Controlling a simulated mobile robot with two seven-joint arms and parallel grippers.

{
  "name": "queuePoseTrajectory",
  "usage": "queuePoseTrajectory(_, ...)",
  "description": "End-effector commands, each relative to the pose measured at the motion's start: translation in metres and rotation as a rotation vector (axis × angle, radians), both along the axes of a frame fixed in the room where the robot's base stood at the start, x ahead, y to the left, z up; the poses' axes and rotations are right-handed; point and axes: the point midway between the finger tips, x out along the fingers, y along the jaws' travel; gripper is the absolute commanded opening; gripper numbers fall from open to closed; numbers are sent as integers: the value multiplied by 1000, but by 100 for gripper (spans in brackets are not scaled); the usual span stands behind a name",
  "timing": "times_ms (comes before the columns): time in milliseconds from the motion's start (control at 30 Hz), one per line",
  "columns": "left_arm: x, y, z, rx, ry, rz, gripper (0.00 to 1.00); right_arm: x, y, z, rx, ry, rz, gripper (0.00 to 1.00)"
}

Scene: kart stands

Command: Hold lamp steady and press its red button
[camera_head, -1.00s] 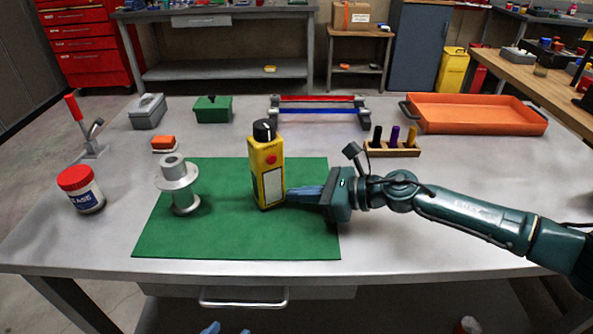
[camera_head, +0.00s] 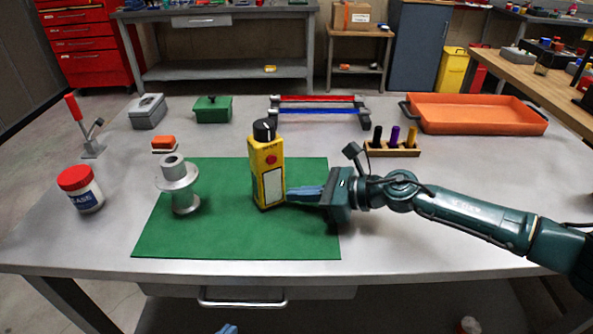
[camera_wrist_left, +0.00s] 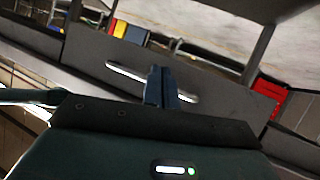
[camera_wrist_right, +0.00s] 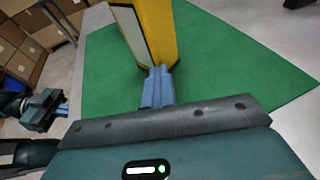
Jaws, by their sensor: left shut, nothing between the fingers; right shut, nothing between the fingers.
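The lamp (camera_head: 266,185) is a yellow upright box with a black knob on top, a red button (camera_head: 271,159) high on its front and a pale panel below. It stands on the green mat (camera_head: 225,235). My right gripper (camera_head: 290,195) is shut and empty, its fingertips at the lamp's lower right side. In the right wrist view the fingertips (camera_wrist_right: 158,72) meet the base of the yellow body (camera_wrist_right: 157,30); whether they touch cannot be told. My left gripper (camera_head: 228,329) is shut and empty, below the table's front edge. In the left wrist view its fingers (camera_wrist_left: 161,80) face the drawer handle (camera_wrist_left: 150,82).
A grey flanged spool (camera_head: 180,185) stands on the mat left of the lamp. A red-lidded jar (camera_head: 81,190) is farther left. A peg block (camera_head: 392,149) and an orange tray (camera_head: 475,115) lie behind my right arm. The mat's front is clear.

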Motion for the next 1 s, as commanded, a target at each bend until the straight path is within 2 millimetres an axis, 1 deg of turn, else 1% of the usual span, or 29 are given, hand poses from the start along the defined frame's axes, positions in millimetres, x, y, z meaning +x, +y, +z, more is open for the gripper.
queuePoseTrajectory(333, 2, -1, 1, -1, -5, -2, 0, 0, 0, 0, 0, 0, 1, 0)
queuePoseTrajectory(467, 10, -12, 17, -2, -40, -38, 0, 0, 0, 0, 0, 0, 1, 0)
queuePoseTrajectory(567, 20, -32, 43, 0, -97, -100, 0, 0, 0, 0, 0, 0, 1, 0)
queuePoseTrajectory(667, 28, -58, 80, 12, -176, -187, 0, 0, 0, 0, 0, 0, 1, 0)
queuePoseTrajectory(700, 31, -69, 97, 22, -217, -226, 0, 0, 0, 0, 0, 0, 1, 0)
queuePoseTrajectory(733, 34, -78, 109, 43, -251, -249, 0, 0, 0, 0, 0, 0, 1, 0)
queuePoseTrajectory(800, 49, -89, 122, 131, -323, -252, 0, 0, 0, 0, 0, 0, 1, 0)
queuePoseTrajectory(867, 62, -94, 129, 206, -374, -232, 0, 0, 0, 0, 0, 0, 1, 0)
queuePoseTrajectory(1000, 90, -105, 157, 373, -518, -176, 0, 0, 0, 0, 0, 0, 0, 0)
